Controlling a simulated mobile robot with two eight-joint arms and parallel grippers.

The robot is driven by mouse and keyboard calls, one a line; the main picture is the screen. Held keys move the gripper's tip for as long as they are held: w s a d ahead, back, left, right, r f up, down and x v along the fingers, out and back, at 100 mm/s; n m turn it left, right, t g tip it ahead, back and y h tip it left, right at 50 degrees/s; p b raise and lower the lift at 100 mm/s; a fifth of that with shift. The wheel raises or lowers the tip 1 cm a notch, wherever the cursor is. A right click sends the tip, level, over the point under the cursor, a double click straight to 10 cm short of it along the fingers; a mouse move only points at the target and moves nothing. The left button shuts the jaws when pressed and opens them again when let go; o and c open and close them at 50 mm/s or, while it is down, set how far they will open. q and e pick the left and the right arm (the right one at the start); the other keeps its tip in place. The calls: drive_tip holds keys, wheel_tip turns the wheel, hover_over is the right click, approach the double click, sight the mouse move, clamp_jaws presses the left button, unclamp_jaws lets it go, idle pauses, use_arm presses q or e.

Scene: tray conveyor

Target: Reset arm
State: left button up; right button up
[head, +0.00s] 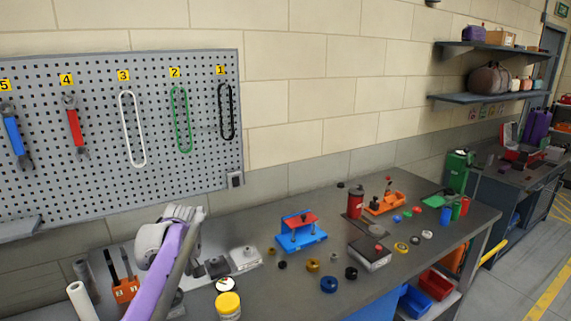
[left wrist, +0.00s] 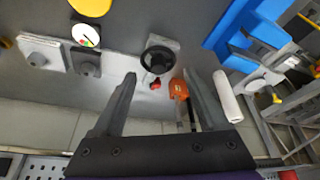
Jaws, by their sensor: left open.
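My left arm (head: 163,275), with a purple link and grey joints, rises from the lower left of the head view over the bench. Its fingers are not clear there. In the left wrist view my left gripper (left wrist: 160,74) is open, its two dark fingers apart with nothing held between them. Beyond the fingers lie a black handwheel (left wrist: 158,57) with a red part beside it and an orange holder (left wrist: 178,90). I cannot tell how high the fingers are above the bench. My right gripper is in neither view.
The bench (head: 330,265) holds a yellow-lidded jar (head: 228,306), a blue-and-red fixture (head: 300,232), a red canister (head: 355,203) and several small parts. A pegboard (head: 200,110) with tools stands behind. A white roll (head: 80,300) stands left of my arm; a blue bin (left wrist: 240,30) shows in the wrist view.

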use_arm(q)
drive_tip(key=s+d+f+m+t+h, duration=0.15)
drive_tip(key=s+d+m, duration=0.45)
drive_tip(key=s, duration=0.8)
drive_tip(key=s+d+f+m+t+h, duration=0.1)
drive_tip(key=s+d+f+m, duration=0.1)
drive_tip(key=s+f, duration=0.3)
drive_tip(key=s+d+f+m+h, duration=0.1)
drive_tip(key=s+d+f+m, duration=0.2)
drive_tip(key=s, duration=0.8)
wheel_tip(320, 180, down, 3)
drive_tip(key=shift+s+d+r+t, duration=0.1)
drive_tip(key=shift+s+d+t, duration=0.3)
drive_tip(key=shift+d, duration=0.45)
